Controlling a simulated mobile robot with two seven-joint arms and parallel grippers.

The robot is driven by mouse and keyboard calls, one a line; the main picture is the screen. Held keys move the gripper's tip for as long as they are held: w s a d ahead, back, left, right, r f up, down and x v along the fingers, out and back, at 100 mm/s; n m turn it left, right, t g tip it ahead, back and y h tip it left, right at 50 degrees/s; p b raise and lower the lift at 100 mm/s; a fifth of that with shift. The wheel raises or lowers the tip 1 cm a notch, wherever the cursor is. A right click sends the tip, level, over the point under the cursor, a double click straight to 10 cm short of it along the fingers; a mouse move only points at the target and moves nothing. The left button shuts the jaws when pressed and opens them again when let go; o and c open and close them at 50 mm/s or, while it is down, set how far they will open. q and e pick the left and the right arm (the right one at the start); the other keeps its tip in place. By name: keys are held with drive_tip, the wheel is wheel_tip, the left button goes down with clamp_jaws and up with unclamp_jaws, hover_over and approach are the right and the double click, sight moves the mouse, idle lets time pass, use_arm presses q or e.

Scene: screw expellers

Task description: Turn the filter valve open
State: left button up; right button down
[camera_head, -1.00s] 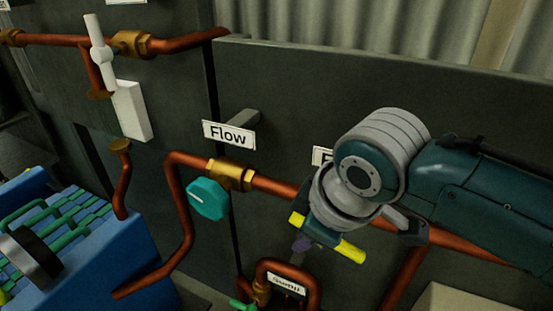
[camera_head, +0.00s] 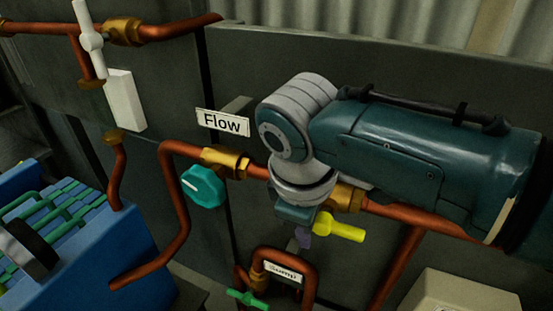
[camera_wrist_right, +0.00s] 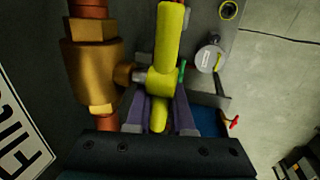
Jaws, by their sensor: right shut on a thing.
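The filter valve's yellow handle (camera_head: 340,229) sits on the copper pipe right of the Flow sign. In the head view one end sticks out to the right of my right gripper (camera_head: 303,237); the rest is hidden behind the wrist. In the right wrist view the yellow handle (camera_wrist_right: 168,45) runs between the purple fingers of my right gripper (camera_wrist_right: 161,117), which are shut on it near its hub. The brass valve body (camera_wrist_right: 92,70) is just left of it. My left gripper is not in view.
A teal knob (camera_head: 204,186) is on the pipe left of my wrist, under the Flow sign (camera_head: 222,122). A looped pipe with a Sump sign (camera_head: 283,271) and a small green handle (camera_head: 247,298) is below. A blue machine (camera_head: 100,250) stands at lower left.

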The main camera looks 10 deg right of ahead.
drive_tip(key=shift+f, duration=0.1)
drive_tip(key=c, duration=1.1)
unclamp_jaws()
drive_tip(key=v, duration=1)
drive_tip(key=shift+p, duration=0.3)
